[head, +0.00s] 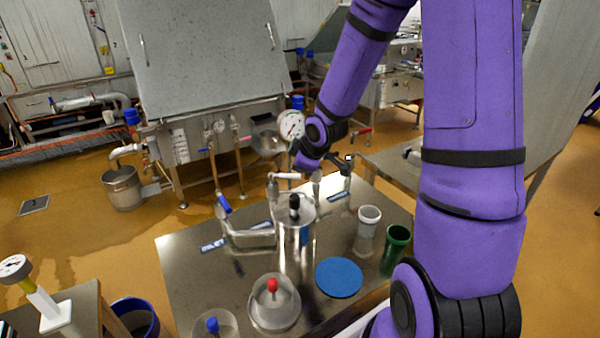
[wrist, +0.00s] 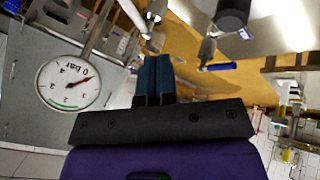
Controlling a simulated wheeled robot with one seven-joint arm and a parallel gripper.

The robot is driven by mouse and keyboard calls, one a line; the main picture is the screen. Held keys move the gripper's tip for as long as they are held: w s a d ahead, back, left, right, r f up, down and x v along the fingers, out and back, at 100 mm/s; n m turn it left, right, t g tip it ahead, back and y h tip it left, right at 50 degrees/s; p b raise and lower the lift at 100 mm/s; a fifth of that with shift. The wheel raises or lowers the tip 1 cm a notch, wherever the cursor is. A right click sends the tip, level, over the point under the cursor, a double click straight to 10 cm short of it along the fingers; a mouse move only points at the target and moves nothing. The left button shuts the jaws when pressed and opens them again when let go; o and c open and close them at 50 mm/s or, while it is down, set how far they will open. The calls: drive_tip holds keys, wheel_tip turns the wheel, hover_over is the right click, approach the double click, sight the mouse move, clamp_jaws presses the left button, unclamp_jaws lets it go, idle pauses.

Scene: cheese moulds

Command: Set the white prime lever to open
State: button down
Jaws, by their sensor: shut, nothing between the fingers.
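The white prime lever (head: 286,176) lies roughly level on the pipework above the steel table, just left of my purple wrist in the head view. In the wrist view, a pale bar (wrist: 131,14) beyond my fingertips looks like this lever, though I cannot be sure. My gripper (wrist: 153,66) is shut and empty, its blue fingers together. The fingertips appear apart from the bar. In the head view my wrist hides the fingers and part of the pipework behind the lever.
A pressure gauge (head: 291,125) stands close by my wrist; it also shows in the wrist view (wrist: 72,84). A blue-handled lever (head: 224,203) is to the left. A steel cylinder (head: 297,235), blue disc (head: 339,277) and green cup (head: 396,246) stand on the table (head: 190,285).

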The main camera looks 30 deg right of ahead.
sight(292, 175)
drive_tip(key=x, duration=0.4)
drive_tip(key=w+d+x, duration=0.1)
drive_tip(key=x, duration=0.3)
drive_tip(key=d+r+x, duration=0.1)
drive_tip(key=x, duration=0.2)
drive_tip(key=shift+w+f, duration=0.4)
drive_tip(key=shift+w+d, duration=0.2)
drive_tip(key=shift+w, duration=0.15)
